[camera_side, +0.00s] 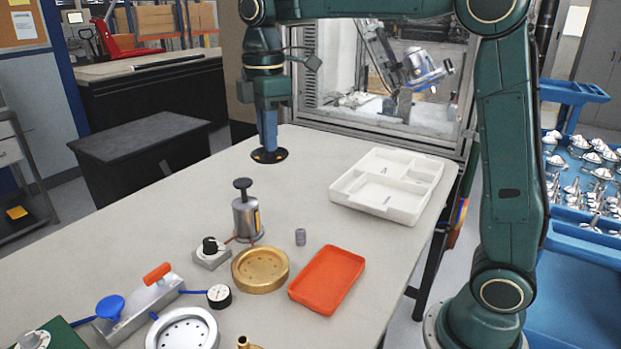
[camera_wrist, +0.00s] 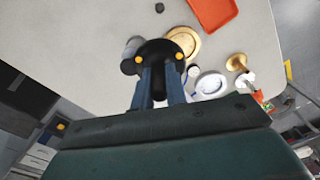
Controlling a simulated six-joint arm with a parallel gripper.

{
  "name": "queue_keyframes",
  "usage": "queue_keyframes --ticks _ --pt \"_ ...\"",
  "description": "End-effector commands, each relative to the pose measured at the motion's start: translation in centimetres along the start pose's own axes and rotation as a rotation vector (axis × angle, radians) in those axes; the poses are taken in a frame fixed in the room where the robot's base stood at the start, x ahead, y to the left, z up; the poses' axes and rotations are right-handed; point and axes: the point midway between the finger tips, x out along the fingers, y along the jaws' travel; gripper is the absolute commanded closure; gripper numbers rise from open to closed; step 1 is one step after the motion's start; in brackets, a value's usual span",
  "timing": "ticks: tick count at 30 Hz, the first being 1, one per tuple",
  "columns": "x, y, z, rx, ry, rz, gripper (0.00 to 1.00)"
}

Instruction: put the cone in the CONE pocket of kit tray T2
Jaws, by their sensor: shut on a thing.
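My gripper (camera_side: 268,152) points straight down at the far left part of the table. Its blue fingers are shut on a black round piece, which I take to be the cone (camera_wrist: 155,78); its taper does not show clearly. The piece is at or just above the tabletop; I cannot tell if it touches. A white kit tray (camera_side: 364,206) with several pockets lies to the right of my gripper, apart from it. The marks in its pockets are too small to read. The tray is not seen in the wrist view.
In front stand a grey cylinder with a black knob (camera_side: 246,217), a brass ring plate (camera_side: 260,285), an orange tray (camera_side: 327,279) and a small grey cylinder (camera_side: 300,237). A gauge and a metal block lie front left. The table between my gripper and the white tray is clear.

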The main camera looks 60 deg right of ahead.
Motion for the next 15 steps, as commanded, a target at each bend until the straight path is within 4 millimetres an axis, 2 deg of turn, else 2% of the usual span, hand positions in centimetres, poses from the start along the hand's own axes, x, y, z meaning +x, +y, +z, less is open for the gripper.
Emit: queue_keyframes --ticks 6,15 --pt "0.0 3.3 5.1 0.177 0.0 0.0 1.0" --pt "-0.1 6.5 12.7 0.414 0.0 0.0 1.0"
